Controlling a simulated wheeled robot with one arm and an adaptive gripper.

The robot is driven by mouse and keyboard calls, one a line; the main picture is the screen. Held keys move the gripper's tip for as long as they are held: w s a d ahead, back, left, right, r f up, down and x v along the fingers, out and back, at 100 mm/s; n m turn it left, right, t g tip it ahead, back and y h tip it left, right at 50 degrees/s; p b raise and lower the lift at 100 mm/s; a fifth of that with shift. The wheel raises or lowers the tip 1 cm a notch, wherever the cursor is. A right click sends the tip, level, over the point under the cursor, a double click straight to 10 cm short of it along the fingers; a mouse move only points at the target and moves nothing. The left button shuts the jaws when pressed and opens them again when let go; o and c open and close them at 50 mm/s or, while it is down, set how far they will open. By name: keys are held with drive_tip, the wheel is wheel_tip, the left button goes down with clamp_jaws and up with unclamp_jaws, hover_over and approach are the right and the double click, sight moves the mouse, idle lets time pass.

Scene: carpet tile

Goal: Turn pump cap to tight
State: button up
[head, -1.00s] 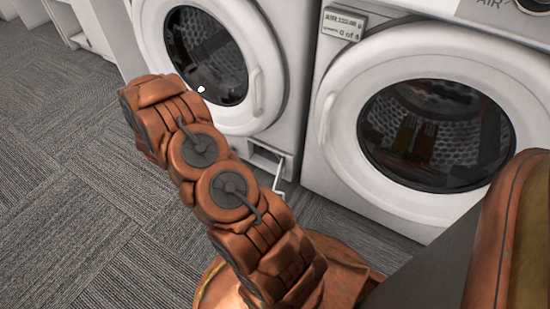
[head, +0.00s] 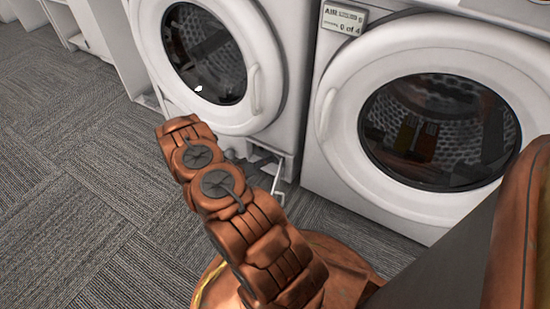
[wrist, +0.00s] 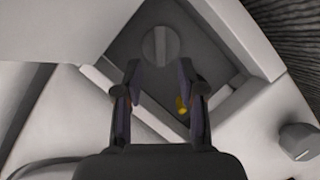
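The pump cap (wrist: 160,45) is a round grey disc inside a dark square recess, seen in the wrist view. My gripper (wrist: 159,70) has its two dark fingers apart, one on either side below the cap in the picture, with nothing between the tips. I cannot tell whether a finger touches the recess. In the head view, the opened compartment (head: 283,163) is at the lower front of the left washer, with my copper arm reaching toward it. The gripper and cap are hidden behind the arm there.
The left washer (head: 292,60) and the right washer (head: 318,160) stand side by side with round glass doors shut. A pale rim (wrist: 240,100) frames the recess. A grey knob-like cylinder (wrist: 298,139) is at lower right in the wrist view. The carpet (head: 80,170) at left is clear.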

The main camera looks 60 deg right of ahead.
sight(276, 156)
drive_tip(key=shift+b+x, duration=1.15)
drive_tip(key=shift+x, duration=1.85)
clamp_jaws()
